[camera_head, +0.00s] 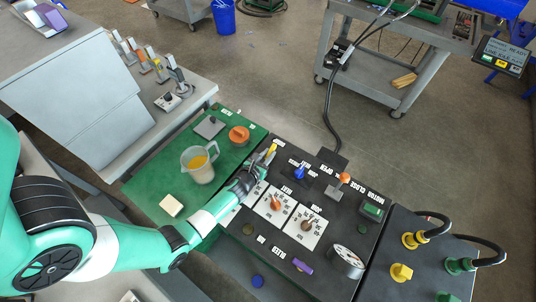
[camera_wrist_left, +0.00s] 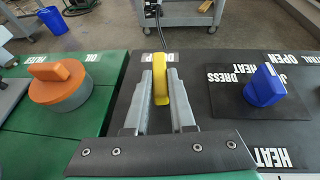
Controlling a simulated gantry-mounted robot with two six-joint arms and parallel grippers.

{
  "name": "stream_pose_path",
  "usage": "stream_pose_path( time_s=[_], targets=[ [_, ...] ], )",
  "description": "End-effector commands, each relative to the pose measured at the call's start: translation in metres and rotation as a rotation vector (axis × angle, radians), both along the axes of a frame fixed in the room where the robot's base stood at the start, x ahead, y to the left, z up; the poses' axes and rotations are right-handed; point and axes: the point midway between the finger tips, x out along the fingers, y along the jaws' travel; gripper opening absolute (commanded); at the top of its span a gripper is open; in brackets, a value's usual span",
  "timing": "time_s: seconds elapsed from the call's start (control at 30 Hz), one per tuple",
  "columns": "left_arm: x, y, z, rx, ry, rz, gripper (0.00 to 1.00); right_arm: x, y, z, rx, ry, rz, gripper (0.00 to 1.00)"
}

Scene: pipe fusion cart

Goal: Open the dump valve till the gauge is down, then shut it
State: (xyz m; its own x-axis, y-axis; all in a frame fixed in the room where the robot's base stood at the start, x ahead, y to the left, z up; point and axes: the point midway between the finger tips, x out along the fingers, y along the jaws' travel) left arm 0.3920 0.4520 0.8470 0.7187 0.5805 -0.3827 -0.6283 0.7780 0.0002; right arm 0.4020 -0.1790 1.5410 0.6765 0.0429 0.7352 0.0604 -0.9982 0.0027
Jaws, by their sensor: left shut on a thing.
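The yellow dump valve handle (camera_wrist_left: 162,88) stands upright between my left gripper's fingers in the left wrist view. In the head view this handle (camera_head: 271,151) shows at the tip of my left gripper (camera_head: 264,158), on the far left corner of the dark panel. My left gripper (camera_wrist_left: 161,92) is shut on the handle, and the fingers partly hide its base and the label behind it. A round gauge (camera_head: 347,262) sits near the front right of the dark panel; its needle is too small to read. My right gripper is in neither view.
A blue knob (camera_head: 299,172) and an orange-topped lever (camera_head: 344,178) stand right of the gripper. An orange cap (camera_head: 239,135) and a jug of yellow liquid (camera_head: 198,164) sit on the green top. A purple-handled control (camera_head: 302,266) is at the panel's front.

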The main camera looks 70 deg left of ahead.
Motion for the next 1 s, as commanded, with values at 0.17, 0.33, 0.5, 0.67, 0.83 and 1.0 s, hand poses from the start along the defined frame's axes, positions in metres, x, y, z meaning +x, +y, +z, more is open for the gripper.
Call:
stream_pose_path(
  time_s=[0.17,0.33,0.5,0.67,0.83,1.0],
  targets=[
    [0.0,0.0,0.0,0.0,0.0,0.0,0.0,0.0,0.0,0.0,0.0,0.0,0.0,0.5],
    [0.0,-0.001,-0.001,0.0,-0.002,0.007,0.0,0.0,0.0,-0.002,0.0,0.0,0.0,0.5],
    [0.002,-0.002,-0.003,0.002,-0.001,0.045,0.0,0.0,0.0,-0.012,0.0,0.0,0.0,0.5],
    [0.004,-0.004,-0.005,0.002,-0.003,0.127,0.0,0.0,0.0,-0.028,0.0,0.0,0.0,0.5],
    [0.007,-0.006,-0.005,0.001,-0.006,0.258,0.0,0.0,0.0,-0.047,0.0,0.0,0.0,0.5],
    [0.011,-0.008,-0.004,0.001,-0.008,0.416,0.0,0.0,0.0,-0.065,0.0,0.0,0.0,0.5]
  ],
)
